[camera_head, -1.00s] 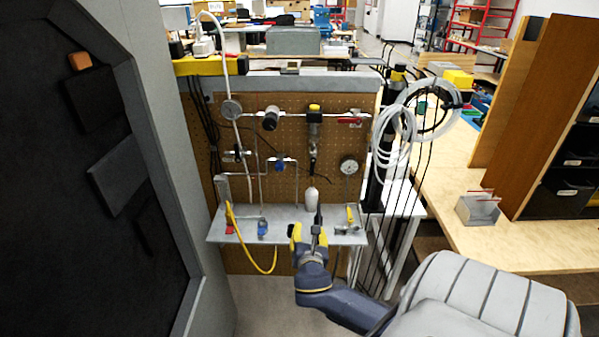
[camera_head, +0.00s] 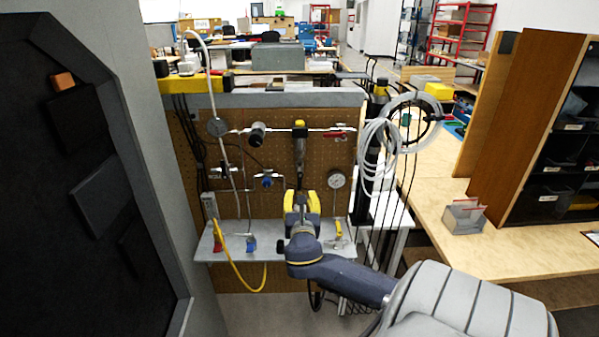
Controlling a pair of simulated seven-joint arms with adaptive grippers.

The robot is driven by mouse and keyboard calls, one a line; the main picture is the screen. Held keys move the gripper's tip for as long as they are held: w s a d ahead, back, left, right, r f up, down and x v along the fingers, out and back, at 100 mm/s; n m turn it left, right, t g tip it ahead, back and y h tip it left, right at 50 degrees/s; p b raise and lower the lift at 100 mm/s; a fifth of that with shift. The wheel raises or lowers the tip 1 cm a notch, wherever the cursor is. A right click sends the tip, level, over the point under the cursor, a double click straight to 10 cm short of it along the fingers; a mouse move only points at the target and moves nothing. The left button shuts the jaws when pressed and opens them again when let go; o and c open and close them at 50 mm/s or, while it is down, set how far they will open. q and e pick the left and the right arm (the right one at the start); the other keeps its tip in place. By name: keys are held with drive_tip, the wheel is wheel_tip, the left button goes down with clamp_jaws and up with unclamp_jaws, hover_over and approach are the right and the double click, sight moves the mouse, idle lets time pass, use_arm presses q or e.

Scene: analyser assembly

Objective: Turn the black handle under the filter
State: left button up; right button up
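The filter (camera_head: 300,148), a dark cylinder with a yellow top, is mounted in the pipe line on the pegboard. Below it a slim black part (camera_head: 300,178), seemingly the handle, reaches down toward my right gripper; its lower end is hard to make out. My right gripper (camera_head: 302,194) has yellow fingers pointing up and spread apart. It is just below the black part in the picture; I cannot tell whether it touches it. The gripper covers the place where a white bottle stood on the shelf. My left gripper is not in view.
A grey shelf (camera_head: 268,243) crosses the lower pegboard (camera_head: 255,205), holding red- and blue-handled valves and a yellow hose (camera_head: 232,272). A pressure gauge (camera_head: 336,179) is right of the gripper. Coiled white tubing (camera_head: 379,148) hangs at the right. A large grey cabinet fills the left.

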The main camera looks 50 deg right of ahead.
sight(300, 184)
drive_tip(key=x, duration=0.8)
drive_tip(key=shift+w+d, duration=0.25)
drive_tip(key=shift+o, duration=0.2)
clamp_jaws()
